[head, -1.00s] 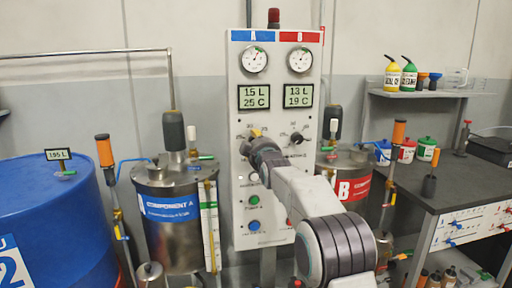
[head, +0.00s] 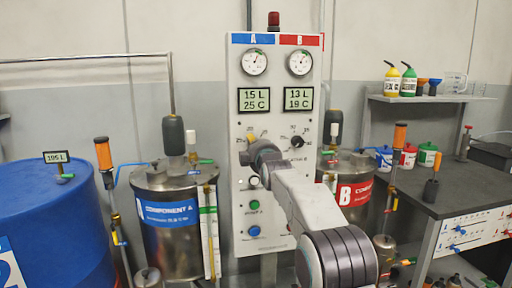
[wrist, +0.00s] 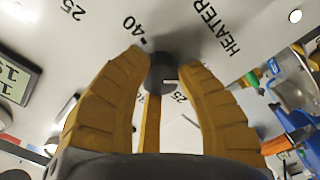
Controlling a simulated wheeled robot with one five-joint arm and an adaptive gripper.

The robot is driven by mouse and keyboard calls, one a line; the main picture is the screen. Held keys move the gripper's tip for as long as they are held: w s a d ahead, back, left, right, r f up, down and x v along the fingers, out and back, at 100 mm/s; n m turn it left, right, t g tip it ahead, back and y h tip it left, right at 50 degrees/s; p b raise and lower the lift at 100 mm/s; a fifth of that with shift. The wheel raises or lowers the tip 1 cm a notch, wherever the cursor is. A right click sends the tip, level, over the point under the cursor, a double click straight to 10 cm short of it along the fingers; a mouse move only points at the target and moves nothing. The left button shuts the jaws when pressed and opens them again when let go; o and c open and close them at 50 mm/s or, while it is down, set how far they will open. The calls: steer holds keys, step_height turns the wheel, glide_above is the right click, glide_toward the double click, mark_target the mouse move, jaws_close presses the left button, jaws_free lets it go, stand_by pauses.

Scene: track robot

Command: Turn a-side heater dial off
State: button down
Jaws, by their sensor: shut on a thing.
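The a-side heater dial (wrist: 162,74) shows in the wrist view as a small dark knob on the pale panel, between my two yellow fingers. My gripper (wrist: 163,62) is shut on it, with one finger on each side. Printed marks 25 and 40 and the word HEATER surround it. In the head view my gripper (head: 252,141) is at the left dial position, under the blue A header, and covers most of that dial. Which mark the dial points to cannot be made out.
The b-side dial (head: 297,141) is close on the right. Below my gripper are a green button (head: 254,205) and a blue button (head: 254,230). The A display (head: 254,99) reads 15 L, 25 C. The Component A tank (head: 172,250) stands left of the panel.

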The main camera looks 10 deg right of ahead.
steer(key=shift+a+r, duration=0.15)
steer(key=shift+r, duration=0.25)
steer(key=c, duration=1.3)
jaws_free()
steer(key=shift+c, duration=0.2)
steer(key=shift+o, duration=1.4)
steer(key=shift+a+f, duration=0.15)
steer(key=shift+o, duration=1.2)
steer(key=shift+f, duration=0.15)
steer(key=shift+s, duration=0.1)
steer(key=s, duration=1.1)
steer(key=shift+s, duration=0.4)
